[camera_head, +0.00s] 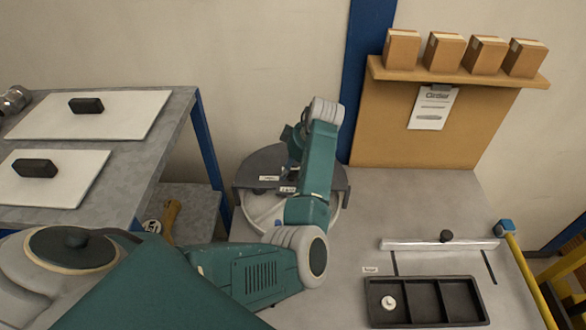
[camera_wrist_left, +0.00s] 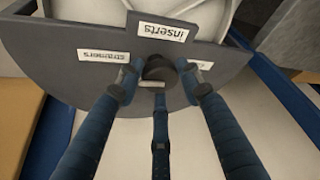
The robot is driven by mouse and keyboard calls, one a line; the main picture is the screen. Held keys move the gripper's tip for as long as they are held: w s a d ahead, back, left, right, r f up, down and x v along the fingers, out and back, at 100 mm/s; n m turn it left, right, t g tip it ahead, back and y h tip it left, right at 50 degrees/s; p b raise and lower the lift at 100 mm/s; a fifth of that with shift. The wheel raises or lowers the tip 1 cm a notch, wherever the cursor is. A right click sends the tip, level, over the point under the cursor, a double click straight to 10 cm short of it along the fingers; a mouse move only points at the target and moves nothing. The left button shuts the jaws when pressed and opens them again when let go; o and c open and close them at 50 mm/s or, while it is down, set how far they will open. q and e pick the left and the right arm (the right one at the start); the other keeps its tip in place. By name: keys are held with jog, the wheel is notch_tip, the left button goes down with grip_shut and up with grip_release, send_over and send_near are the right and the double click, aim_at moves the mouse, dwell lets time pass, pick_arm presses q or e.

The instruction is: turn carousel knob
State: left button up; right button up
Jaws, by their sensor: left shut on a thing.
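The carousel (camera_head: 262,163) is a round grey disc with a lighter lower part, standing on the bench in the middle of the head view. In the left wrist view its dark cover (camera_wrist_left: 75,40) carries white labels; one reads "inserts", another "strainers", and a third is partly covered by a finger. The dark round knob (camera_wrist_left: 160,67) sits at its centre. My left gripper (camera_wrist_left: 158,78) has its blue fingers around the knob and is shut on it. In the head view my left arm hides the knob and much of the carousel's right side. My right gripper is not in view.
A black tray (camera_head: 420,321) with compartments holds a small white round part in its left one. Boxes stand on a wooden shelf (camera_head: 460,76). A side table (camera_head: 170,115) with white plates is at left.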

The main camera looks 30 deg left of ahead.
pick_arm(q)
jog(key=o, duration=1.2)
jog(key=shift+w+a+r, duration=0.2)
jog(key=shift+r, duration=0.15)
jog(key=shift+s+f, duration=0.1)
jog(key=shift+f, duration=0.05)
jog(key=shift+d, duration=0.15)
jog(key=v, duration=1.2)
jog(key=shift+s+f, duration=0.1)
jog(key=shift+f, duration=0.05)
